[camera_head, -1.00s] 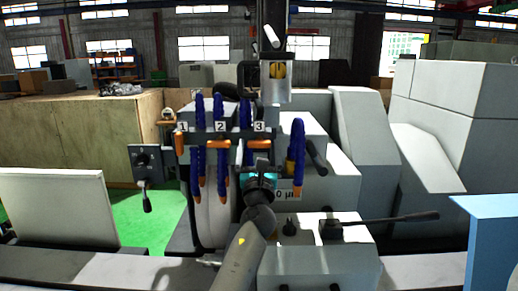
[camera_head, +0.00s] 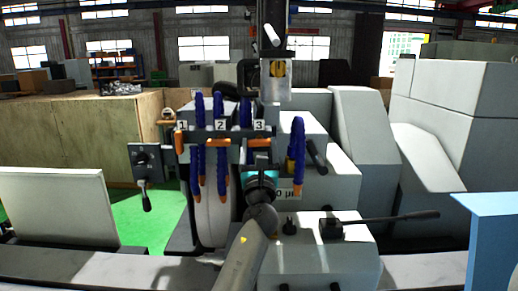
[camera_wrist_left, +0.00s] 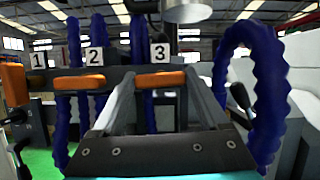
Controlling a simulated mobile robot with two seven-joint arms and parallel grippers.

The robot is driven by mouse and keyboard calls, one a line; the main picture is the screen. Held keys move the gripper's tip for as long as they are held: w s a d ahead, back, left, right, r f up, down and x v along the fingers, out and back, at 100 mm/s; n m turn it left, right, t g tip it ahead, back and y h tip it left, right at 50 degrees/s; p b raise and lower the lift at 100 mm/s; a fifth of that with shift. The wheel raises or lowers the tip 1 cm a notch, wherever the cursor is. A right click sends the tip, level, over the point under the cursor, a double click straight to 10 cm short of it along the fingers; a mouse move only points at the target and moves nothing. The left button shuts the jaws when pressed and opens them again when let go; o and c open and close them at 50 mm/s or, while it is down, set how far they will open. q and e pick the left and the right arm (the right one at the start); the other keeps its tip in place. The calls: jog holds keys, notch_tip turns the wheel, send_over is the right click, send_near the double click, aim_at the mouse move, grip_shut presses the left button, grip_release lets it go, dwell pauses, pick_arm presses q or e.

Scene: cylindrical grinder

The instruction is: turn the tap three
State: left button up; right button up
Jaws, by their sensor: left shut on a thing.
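Tap three (camera_head: 258,143) has an orange handle that lies level under the label 3, at the right end of the dark tap bar. In the left wrist view its handle (camera_wrist_left: 160,81) sits between my two finger tips. My left gripper (camera_head: 258,158) comes from below and is shut on this handle, one finger at each end. Tap two (camera_wrist_left: 80,82) also has a level orange handle. My right gripper is in neither view.
Blue hoses (camera_head: 197,150) hang beside the taps, and a thick blue hose (camera_wrist_left: 262,90) curves close at the right of my left gripper. A grey block with a black lever (camera_head: 385,220) stands at the lower right. A control box (camera_head: 148,163) hangs at the left.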

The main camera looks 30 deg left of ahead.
pick_arm(q)
jog(key=n+g+y+b, duration=0.1)
jog(key=n, duration=0.2)
jog(key=n+g+y+b, duration=0.1)
jog(key=n+b, duration=0.1)
jog(key=n, duration=0.2)
jog(key=shift+w+d+y, duration=0.1)
jog(key=shift+d+y, duration=0.05)
jog(key=shift+y, duration=0.15)
jog(key=n+g+b, duration=0.1)
jog(key=n+g, duration=0.1)
jog(key=n, duration=0.1)
jog(key=shift+n+y, duration=0.3)
jog(key=n+g, duration=0.1)
jog(key=n, duration=0.2)
jog(key=shift+r+g+b, duration=0.1)
jog(key=shift+g+b, duration=0.2)
jog(key=shift+b, duration=0.05)
jog(key=n, duration=0.2)
jog(key=n+g, duration=0.1)
jog(key=n, duration=0.1)
jog(key=shift+r+g, duration=0.1)
jog(key=shift+g, duration=0.2)
jog(key=shift+n+g+h+p, duration=0.45)
jog(key=shift+n+p, duration=0.2)
jog(key=shift+n, duration=1.25)
jog(key=o, duration=1.2)
jog(key=shift+o, duration=0.2)
